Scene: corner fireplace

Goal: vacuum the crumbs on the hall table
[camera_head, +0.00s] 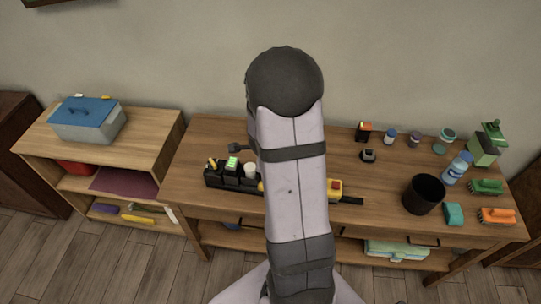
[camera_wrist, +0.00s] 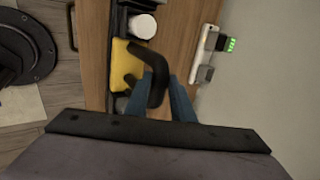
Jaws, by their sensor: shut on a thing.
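My gripper (camera_wrist: 172,92) has blue fingers and is shut on the black curved handle of what looks like a yellow-and-black hand vacuum (camera_wrist: 122,62). The vacuum lies low over the hall table (camera_head: 390,228), near its front edge; I cannot tell whether it touches the top. I cannot make out crumbs in either view.
A black caddy (camera_head: 214,180) with a white cup (camera_head: 250,170) is left of the vacuum. A black bin (camera_head: 424,194), brushes (camera_head: 496,215), a blue bottle (camera_head: 457,168) and jars (camera_head: 414,139) stand at right. A white device (camera_wrist: 206,50) is wallward. A toolbox (camera_head: 86,122) sits on the left shelf.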

